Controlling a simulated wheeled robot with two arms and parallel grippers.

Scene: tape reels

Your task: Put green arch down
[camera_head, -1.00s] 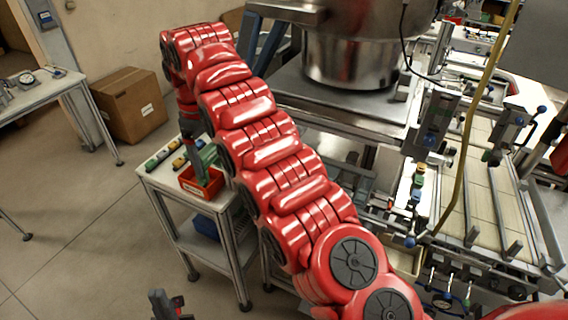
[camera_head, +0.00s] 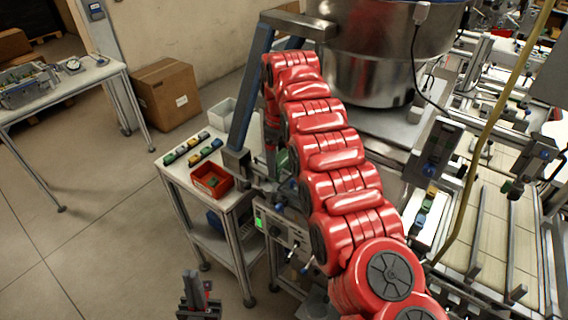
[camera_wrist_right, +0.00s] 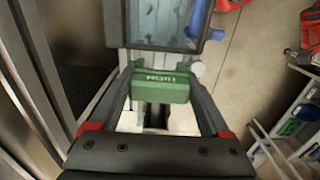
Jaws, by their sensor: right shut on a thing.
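My right gripper (camera_wrist_right: 160,112) is shut on the green arch (camera_wrist_right: 162,84), which sits between its two dark fingers in the right wrist view. The arch has pale lettering on its face. In the head view my red right arm reaches away from me, and its far end is beside the machine, right of the small side table (camera_head: 225,204). A bit of green shows there, partly hidden by the arm. My left gripper (camera_head: 198,293) is low in the head view, over open floor, apart from the table; its jaw opening is unclear.
The small table carries a red bin (camera_head: 211,181), rows of coloured blocks (camera_head: 192,148) and a grey bin (camera_head: 219,113). A blue post and a control box (camera_head: 282,229) stand at its right. Floor left of it is clear. A cardboard box (camera_head: 166,93) stands behind.

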